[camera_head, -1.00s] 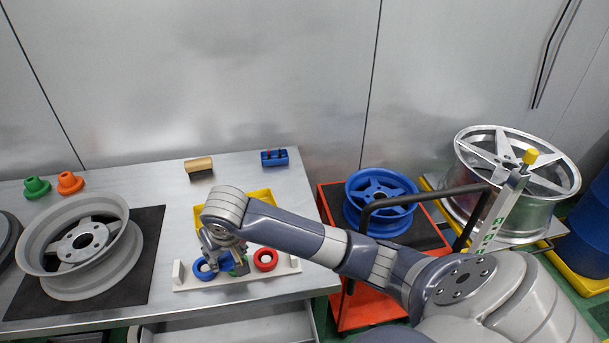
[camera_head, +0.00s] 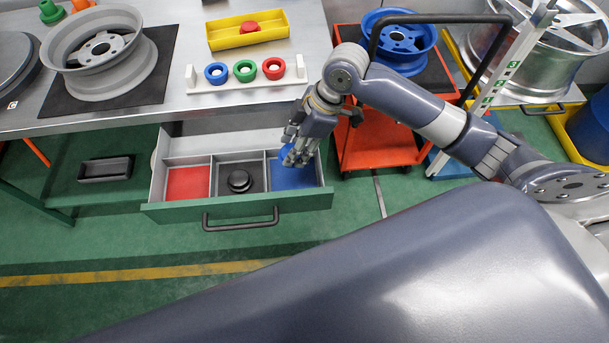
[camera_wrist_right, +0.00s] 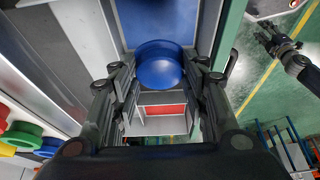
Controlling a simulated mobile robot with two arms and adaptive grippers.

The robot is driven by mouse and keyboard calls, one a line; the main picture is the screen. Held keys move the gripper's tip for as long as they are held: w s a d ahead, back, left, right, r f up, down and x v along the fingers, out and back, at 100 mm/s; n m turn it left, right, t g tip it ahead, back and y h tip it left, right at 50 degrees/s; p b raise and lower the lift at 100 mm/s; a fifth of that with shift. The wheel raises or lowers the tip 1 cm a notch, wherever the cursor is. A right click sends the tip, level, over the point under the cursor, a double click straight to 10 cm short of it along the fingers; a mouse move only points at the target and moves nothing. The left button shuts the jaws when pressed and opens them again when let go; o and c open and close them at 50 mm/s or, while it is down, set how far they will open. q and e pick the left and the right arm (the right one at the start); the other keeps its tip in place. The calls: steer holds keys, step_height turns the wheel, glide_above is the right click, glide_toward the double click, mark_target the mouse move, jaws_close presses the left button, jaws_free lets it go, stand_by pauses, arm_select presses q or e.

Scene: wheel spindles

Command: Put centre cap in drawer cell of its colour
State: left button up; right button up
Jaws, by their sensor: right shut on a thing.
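A blue centre cap (camera_wrist_right: 160,66) sits between the fingers of my right gripper (camera_head: 293,158), which is shut on it. In the head view the fingers mostly hide the cap. The gripper is over the blue cell (camera_head: 293,178) at the right of the open drawer (camera_head: 180,209); the gap below the cap is hard to judge. The drawer's left cell (camera_head: 187,183) has a red floor. Its dark middle cell (camera_head: 256,171) holds a black cap (camera_head: 239,181). A dark gripper, seemingly my left (camera_wrist_right: 268,36), shows in the right wrist view; its finger opening is unclear.
A white rack (camera_head: 245,87) with blue, green and red rings stands on the table edge above the drawer. A yellow tray (camera_head: 224,41) holds a red cap (camera_head: 249,27). A red cart (camera_head: 372,140) stands close right of the drawer.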

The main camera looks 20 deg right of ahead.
step_height(320, 180, down, 6)
steer(key=shift+r, duration=0.1)
steer(key=shift+f, duration=1.95)
steer(key=o, duration=0.9)
steer(key=shift+f, duration=0.1)
steer(key=v, duration=1.2)
